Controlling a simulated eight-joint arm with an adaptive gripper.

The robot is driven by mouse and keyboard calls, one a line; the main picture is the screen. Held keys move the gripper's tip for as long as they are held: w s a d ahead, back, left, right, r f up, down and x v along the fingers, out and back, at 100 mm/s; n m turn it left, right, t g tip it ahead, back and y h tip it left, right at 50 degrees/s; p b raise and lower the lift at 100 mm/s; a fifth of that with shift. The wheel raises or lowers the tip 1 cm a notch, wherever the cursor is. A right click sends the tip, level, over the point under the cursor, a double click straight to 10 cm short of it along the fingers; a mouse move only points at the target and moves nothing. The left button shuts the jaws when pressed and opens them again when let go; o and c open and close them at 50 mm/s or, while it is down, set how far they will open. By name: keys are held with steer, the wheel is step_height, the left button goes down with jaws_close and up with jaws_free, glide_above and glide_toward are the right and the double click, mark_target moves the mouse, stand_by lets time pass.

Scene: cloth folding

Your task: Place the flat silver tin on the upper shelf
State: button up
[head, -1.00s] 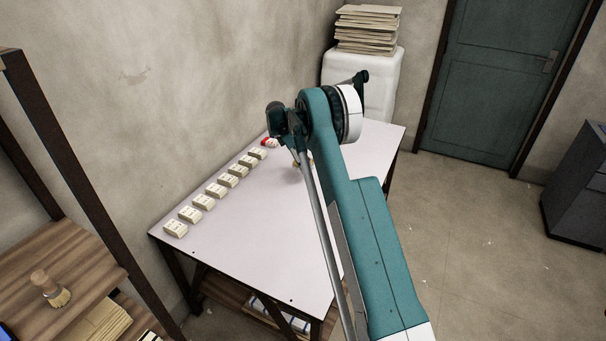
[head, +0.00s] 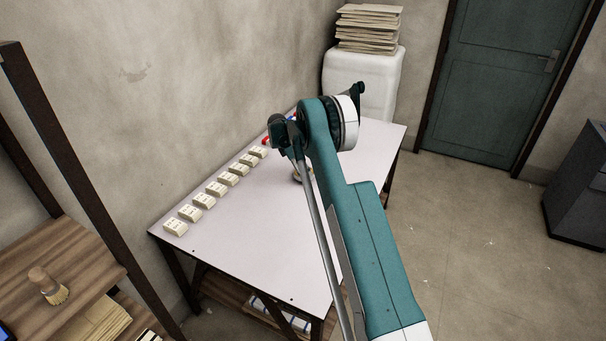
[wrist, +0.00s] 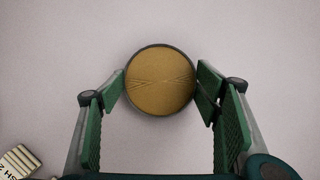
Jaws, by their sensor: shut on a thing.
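A round, flat-looking thing (wrist: 160,80) with a tan-gold face and a dark grey rim is between my gripper's green finger pads in the wrist view. It does not look silver, and I cannot tell whether it is the tin. My gripper (wrist: 161,85) is shut on it, over the pale table. In the head view my arm hides most of the gripper; a small part of a round thing (head: 297,177) shows beside the arm. A wooden shelf (head: 85,255) stands at the lower left, with a lower board under it; I cannot tell whether it is the upper shelf.
A row of cream blocks (head: 209,195) lines the table's (head: 250,235) wall side, with small red and blue things at its far end. A dark upright post (head: 75,165) edges the shelf. The table's near half is clear.

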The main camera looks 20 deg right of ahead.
steer(key=shift+f, duration=0.5)
steer(key=shift+f, duration=0.2)
steer(key=o, duration=1.1)
steer(key=shift+r, duration=0.25)
steer(key=p+v, duration=0.2)
steer(key=v, duration=1)
